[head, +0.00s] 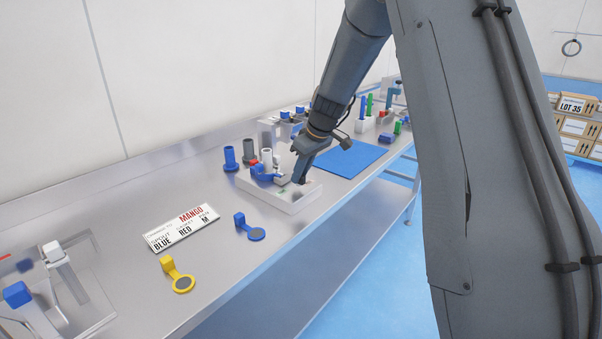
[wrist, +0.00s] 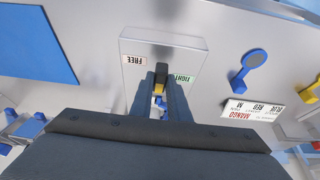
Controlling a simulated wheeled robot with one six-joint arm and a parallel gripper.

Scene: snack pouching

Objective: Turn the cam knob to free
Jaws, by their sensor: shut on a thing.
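The cam knob (wrist: 161,70) is a small black and yellow handle on a pale block (wrist: 165,44). In the wrist view my gripper (wrist: 161,80) is shut on it, with a finger on either side. In the head view my gripper (head: 301,178) reaches down to the right part of the white block (head: 291,206); the knob is hidden there by the fingers.
A blue mat (head: 352,157) lies right of the block. A blue ring tool (head: 250,228), a yellow ring tool (head: 176,276) and a MANGO sign (head: 182,228) lie in front left. Blue and grey cylinders (head: 249,151) stand behind. Bare steel table lies between them.

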